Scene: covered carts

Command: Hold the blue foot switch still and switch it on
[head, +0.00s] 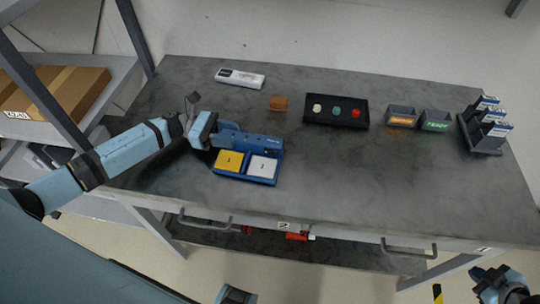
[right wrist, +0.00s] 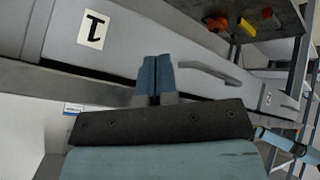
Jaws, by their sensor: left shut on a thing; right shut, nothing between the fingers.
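The blue foot switch (head: 272,149) lies on the grey cart top, left of the middle in the head view. It has a yellow pedal (head: 229,161) marked 1 and a white pedal (head: 263,167) marked 2. My left gripper (head: 215,137) is at the switch's back left corner and is shut on its edge; the fingertips are partly hidden. My right gripper (head: 503,286) is off the front right of the cart, away from the switch. In the right wrist view its fingers (right wrist: 155,80) are shut and empty, facing the drawer fronts.
Drawer handles (head: 408,248) stick out in front. The top right of the switch is clear.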

